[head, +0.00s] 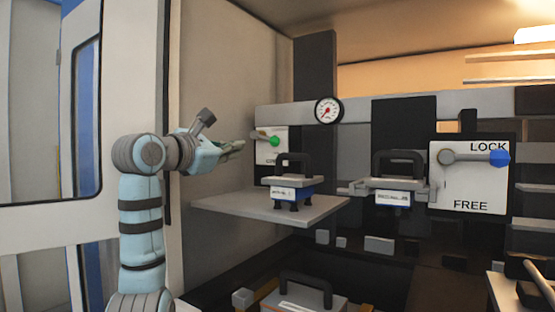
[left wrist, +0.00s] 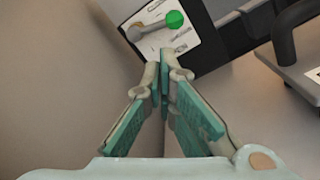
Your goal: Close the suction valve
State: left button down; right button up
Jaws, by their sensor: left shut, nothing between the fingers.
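A lever with a green knob (head: 274,141) is mounted on a white plate (head: 269,158) on the back wall, left of the gauge. It points to the right, near level. The plate's lettering is too small to read. The green knob (left wrist: 175,19) and its plate (left wrist: 190,48) also show at the top of the left wrist view. My left gripper (head: 238,147) is shut and empty, a little left of the plate in the head view. In the left wrist view its fingertips (left wrist: 166,58) meet just below the plate; I cannot tell the exact gap. My right gripper is not in view.
A grey shelf (head: 225,205) holds a blue-and-grey handled unit (head: 292,188) below the lever. A similar unit (head: 398,194) is at centre right. A LOCK/FREE plate (head: 470,190) has a blue-knobbed lever (head: 498,157). A round gauge (head: 328,110) hangs above. A beige wall panel (head: 225,90) is beside my left arm.

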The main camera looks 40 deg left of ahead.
aim_at(265, 138)
pick_arm(q)
jog(key=w+f+p, duration=0.1)
jog(key=w+p, duration=0.3)
jog(key=w, duration=0.5)
jog(key=shift+w+a+f+g+h, duration=0.25)
jog(key=shift+w+a+g+h, duration=0.05)
jog(key=shift+w+a, duration=0.1)
jog(key=shift+d+r, duration=0.7)
